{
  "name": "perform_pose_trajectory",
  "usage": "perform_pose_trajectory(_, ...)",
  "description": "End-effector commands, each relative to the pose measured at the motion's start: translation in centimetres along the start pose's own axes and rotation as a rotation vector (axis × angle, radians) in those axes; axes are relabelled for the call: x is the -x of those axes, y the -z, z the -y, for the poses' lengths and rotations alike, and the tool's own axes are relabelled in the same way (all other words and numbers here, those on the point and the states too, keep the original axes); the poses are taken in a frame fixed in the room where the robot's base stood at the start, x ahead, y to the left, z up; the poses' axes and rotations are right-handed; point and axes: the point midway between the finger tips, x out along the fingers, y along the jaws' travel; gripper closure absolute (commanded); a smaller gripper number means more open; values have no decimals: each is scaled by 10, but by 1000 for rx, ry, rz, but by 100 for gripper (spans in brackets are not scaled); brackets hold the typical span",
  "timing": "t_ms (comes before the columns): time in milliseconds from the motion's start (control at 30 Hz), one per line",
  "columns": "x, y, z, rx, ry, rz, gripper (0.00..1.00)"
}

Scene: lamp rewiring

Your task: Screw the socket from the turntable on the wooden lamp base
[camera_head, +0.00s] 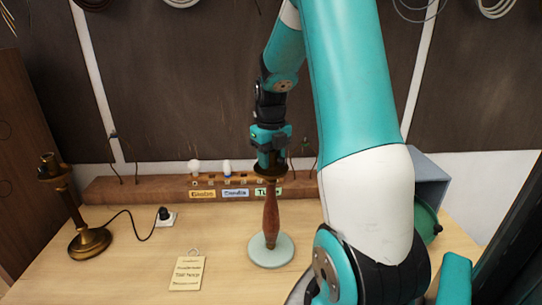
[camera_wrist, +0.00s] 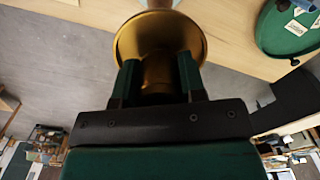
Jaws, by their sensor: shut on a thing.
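The wooden lamp base (camera_head: 270,215) stands upright on a round pale foot (camera_head: 271,251) in the middle of the table. My gripper (camera_head: 271,160) is directly above it, pointing down at its top. In the wrist view my gripper (camera_wrist: 158,80) is shut on the brass socket (camera_wrist: 157,68), whose flared rim faces the lamp. The wood of the lamp shows just beyond the rim. The socket looks in line with the lamp's top, but the contact itself is hidden. The turntable (camera_head: 425,222) is green and mostly hidden behind my arm at the right; it also shows in the wrist view (camera_wrist: 290,28).
A brass lamp (camera_head: 90,240) stands at the left, its cord running to a plug (camera_head: 164,216). A note card (camera_head: 187,273) lies in front. Behind the wooden lamp is a rack (camera_head: 130,188) with bulbs and labels. The table's front left is clear.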

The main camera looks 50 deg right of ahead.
Motion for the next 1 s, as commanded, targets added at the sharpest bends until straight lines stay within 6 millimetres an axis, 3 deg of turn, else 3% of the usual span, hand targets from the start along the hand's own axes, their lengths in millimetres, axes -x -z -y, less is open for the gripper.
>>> perform_pose_trajectory(267, 1, 0, 0, -53, 1, 2, 83)
perform_pose_trajectory(300, 1, 0, 0, -52, 1, 2, 60)
perform_pose_trajectory(433, 0, 0, 0, -51, 1, 2, 33)
perform_pose_trajectory(633, 0, 0, 0, -50, 0, 1, 30)
perform_pose_trajectory(700, 0, 0, 0, -50, 0, 1, 14)
perform_pose_trajectory(733, 0, 0, 0, -50, 0, 1, 11)
perform_pose_trajectory(1000, 2, 0, 0, -49, 0, 1, 11)
